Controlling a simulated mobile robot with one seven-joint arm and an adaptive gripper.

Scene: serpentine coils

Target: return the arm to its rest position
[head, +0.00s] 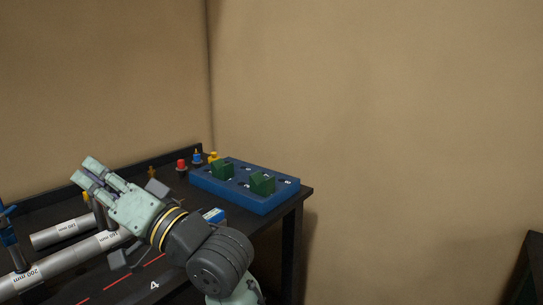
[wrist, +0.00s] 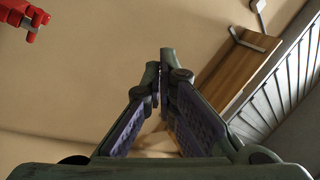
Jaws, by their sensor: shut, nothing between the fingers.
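My gripper (head: 83,170) is pale green and sits at the end of my bent arm (head: 215,255), above the dark bench in the head view. It points up and to the left. In the wrist view its two fingers (wrist: 166,62) converge at the tips, with nothing held between them. The fingers look clear of any object in that view.
The wrist view shows a red object (wrist: 35,17) and a wooden panel (wrist: 238,62).

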